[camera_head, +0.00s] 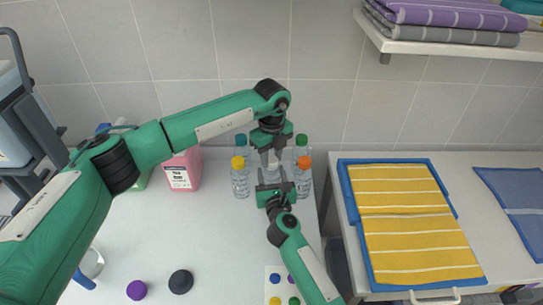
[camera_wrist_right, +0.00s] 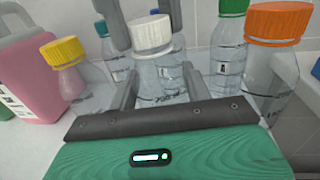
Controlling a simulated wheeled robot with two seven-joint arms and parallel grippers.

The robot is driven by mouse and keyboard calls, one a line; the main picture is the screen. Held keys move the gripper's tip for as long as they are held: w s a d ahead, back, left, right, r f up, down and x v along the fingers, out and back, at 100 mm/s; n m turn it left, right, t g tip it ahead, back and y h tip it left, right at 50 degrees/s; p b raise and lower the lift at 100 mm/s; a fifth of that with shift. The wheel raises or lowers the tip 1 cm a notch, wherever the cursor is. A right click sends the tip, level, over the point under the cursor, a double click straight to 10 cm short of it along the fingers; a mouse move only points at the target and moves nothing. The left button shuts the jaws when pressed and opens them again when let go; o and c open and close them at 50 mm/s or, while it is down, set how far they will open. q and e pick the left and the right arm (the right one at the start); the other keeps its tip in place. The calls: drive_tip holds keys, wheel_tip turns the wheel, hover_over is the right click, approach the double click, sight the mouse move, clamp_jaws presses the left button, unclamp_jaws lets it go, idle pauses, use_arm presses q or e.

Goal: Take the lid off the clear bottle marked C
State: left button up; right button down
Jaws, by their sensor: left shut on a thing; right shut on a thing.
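A clear bottle (camera_wrist_right: 165,78) with a white lid (camera_wrist_right: 152,34) stands in the bottle group; I cannot read a letter C on it. My right gripper (camera_head: 275,184) is shut on this bottle, its fingers on either side of the body in the right wrist view. My left gripper (camera_head: 271,150) comes down from above and is shut on the white lid. The lid sits at the bottle's top; I cannot tell whether it is loose. In the head view, the grippers hide much of the bottle.
Close around stand clear bottles with yellow (camera_head: 240,182), orange (camera_head: 303,178), green (camera_head: 301,150) and blue-teal (camera_head: 241,147) lids. A pink jug (camera_head: 182,171) stands to the left. A purple lid (camera_head: 137,290) and a black lid (camera_head: 181,282) lie on the front counter. Yellow towels (camera_head: 405,215) lie right.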

sight(271, 159)
use_arm(q)
drive_tip(key=n, duration=0.6)
drive_tip(key=shift+r, duration=0.15)
idle(0.4)
drive_tip(key=shift+r, duration=1)
drive_tip(key=shift+r, duration=2)
use_arm(e)
drive_tip(key=c, duration=0.6)
unclamp_jaws()
drive_tip(key=shift+o, duration=0.2)
drive_tip(key=shift+s, duration=0.15)
